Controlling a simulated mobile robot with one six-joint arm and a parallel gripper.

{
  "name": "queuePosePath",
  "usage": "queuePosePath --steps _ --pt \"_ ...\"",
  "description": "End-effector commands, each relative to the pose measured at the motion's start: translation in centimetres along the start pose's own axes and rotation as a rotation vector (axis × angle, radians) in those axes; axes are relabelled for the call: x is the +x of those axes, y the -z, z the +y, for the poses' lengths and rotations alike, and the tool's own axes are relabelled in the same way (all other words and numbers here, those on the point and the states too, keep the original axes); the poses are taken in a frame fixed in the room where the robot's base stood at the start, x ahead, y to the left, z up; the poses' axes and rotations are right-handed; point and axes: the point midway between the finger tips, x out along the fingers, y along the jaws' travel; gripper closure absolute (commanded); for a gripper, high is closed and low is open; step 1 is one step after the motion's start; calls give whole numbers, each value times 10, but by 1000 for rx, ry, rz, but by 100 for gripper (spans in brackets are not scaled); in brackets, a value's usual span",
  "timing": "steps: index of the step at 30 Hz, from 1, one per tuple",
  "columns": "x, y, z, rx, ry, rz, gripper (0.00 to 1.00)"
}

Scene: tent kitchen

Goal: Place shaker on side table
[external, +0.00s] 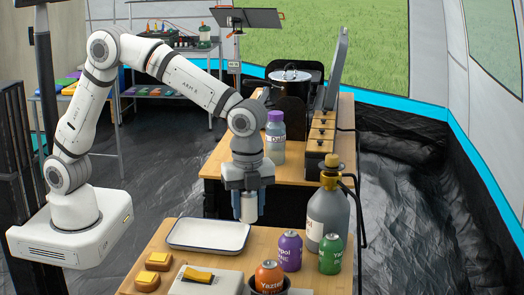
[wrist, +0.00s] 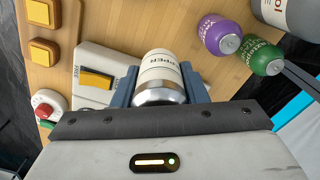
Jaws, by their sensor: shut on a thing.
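The shaker (wrist: 162,72) is white with lettering and a silver end, seen close up in the wrist view. My gripper (wrist: 160,92) is shut on it, with one dark blue-grey finger on each side. In the external view my gripper (external: 248,205) points down, and the pale shaker (external: 248,211) hangs between its fingers. It appears above the far edge of the near wooden table (external: 158,238), just right of the white tray. A second wooden table (external: 220,160) stands behind. I cannot tell which one is the side table.
The near table holds a white tray (external: 208,235), yellow-topped blocks (external: 159,260), an orange can (external: 269,276), a purple can (external: 290,251) and a green can (external: 330,254). A grey gas bottle (external: 328,208) stands to the right. A purple-capped bottle (external: 275,140) stands behind my gripper.

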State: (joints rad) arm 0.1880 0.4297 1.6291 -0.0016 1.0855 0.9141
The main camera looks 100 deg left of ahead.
Motion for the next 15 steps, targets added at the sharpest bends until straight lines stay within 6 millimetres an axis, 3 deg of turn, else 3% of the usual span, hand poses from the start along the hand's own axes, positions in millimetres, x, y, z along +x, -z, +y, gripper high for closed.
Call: queuePosePath --steps 6,15 --pt "44 0 0 -1 -2 -1 85" --pt "67 0 0 -2 -2 -1 85"
